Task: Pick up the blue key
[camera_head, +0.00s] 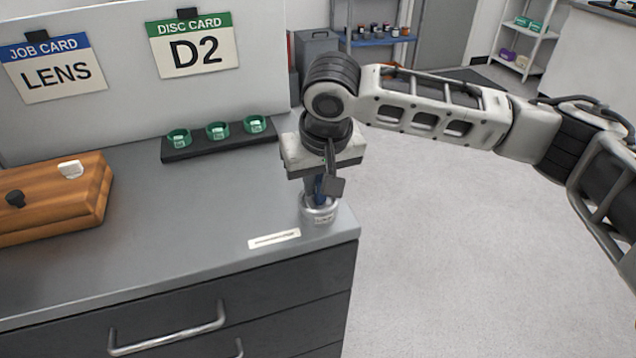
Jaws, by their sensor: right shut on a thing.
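The blue key (320,190) stands upright at the right front corner of the grey bench, with its lower end in or just above a small clear round holder (319,212). My right gripper (327,183) comes down from above and is shut on the blue key. The gripper's body and a finger hide the upper part of the key. I cannot tell whether the key still touches the holder. My left gripper is not in view.
A white label strip (274,239) lies left of the holder. A black rack (221,141) with green rings stands farther back. A wooden block (88,205) with a black knob and a white piece is at left. The bench edge is close on the right.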

